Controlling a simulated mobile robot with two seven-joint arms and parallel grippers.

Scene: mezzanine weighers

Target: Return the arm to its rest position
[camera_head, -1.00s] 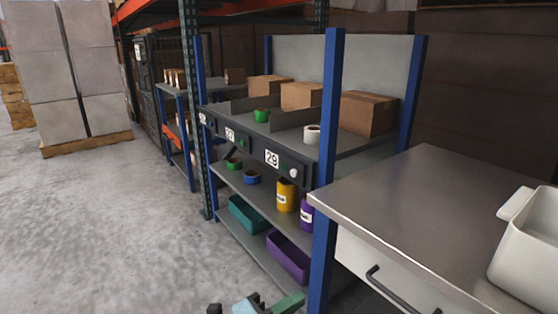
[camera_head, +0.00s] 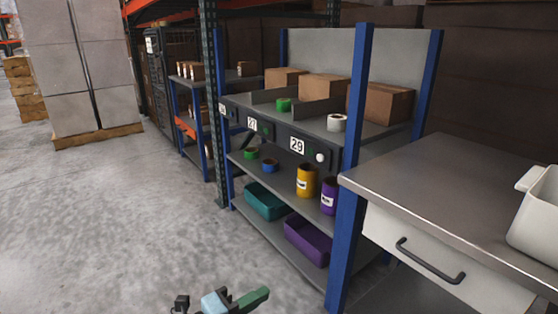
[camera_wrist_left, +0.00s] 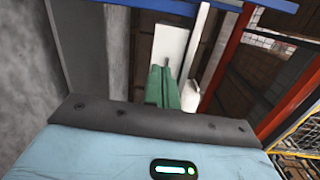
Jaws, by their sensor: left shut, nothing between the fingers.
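My left gripper (camera_head: 254,298) shows at the bottom of the head view, with green fingers and a light blue body. It is shut and empty, low over the concrete floor and apart from the shelf rack. In the left wrist view its green fingers (camera_wrist_left: 160,88) lie together with nothing between them. My right gripper is not in either view.
A blue-posted rack (camera_head: 353,180) stands in the middle, with cartons, rolls, a yellow canister (camera_head: 306,181), a purple canister (camera_head: 329,196) and bins. A metal-topped counter (camera_head: 440,185) with a white tub (camera_head: 540,220) is at right. The floor (camera_head: 110,220) at left is clear.

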